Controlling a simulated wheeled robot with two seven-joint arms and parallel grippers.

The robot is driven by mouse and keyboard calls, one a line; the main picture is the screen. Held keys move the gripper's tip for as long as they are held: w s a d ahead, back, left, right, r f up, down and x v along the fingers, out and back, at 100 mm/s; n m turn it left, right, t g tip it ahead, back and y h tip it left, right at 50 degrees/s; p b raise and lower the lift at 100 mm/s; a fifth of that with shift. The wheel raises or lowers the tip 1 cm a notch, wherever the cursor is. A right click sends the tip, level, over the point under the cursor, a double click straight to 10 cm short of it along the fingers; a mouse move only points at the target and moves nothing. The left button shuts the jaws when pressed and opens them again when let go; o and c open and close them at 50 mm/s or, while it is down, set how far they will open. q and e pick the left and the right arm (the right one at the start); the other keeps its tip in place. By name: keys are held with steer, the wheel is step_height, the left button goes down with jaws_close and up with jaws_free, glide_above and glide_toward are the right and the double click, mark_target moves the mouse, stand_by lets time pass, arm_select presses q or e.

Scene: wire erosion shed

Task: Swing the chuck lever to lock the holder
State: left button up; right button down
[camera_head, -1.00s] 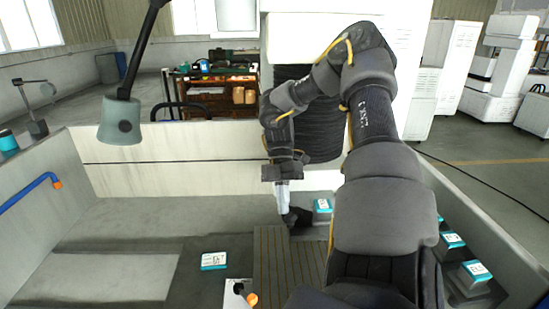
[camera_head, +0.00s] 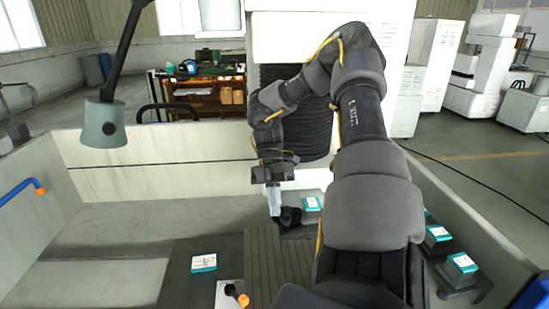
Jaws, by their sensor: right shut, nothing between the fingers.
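My right gripper (camera_head: 275,209) points down over the work tank, shut and empty. Its pale fingers are just left of a small dark piece (camera_head: 290,217) at the tank's back; I cannot tell whether they touch it, and my arm hides part of that area. A short dark lever with an orange tip (camera_head: 243,299) stands on a white plate (camera_head: 224,297) at the bottom edge, well in front of the gripper. I cannot tell for sure which part is the chuck lever or the holder. My left gripper is out of view.
Teal-and-white labelled blocks sit on the dark bed (camera_head: 204,262), behind the gripper (camera_head: 312,204) and along the right side (camera_head: 461,263). A lamp (camera_head: 103,124) hangs at upper left. A blue pipe (camera_head: 20,191) is at the left wall. The tank floor at left is clear.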

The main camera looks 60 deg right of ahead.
steer(key=b+v, duration=0.1)
steer(key=v, duration=0.6)
steer(key=shift+w+r, duration=0.15)
steer(key=shift+r, duration=0.05)
steer(key=shift+d, duration=0.15)
stand_by(0.4)
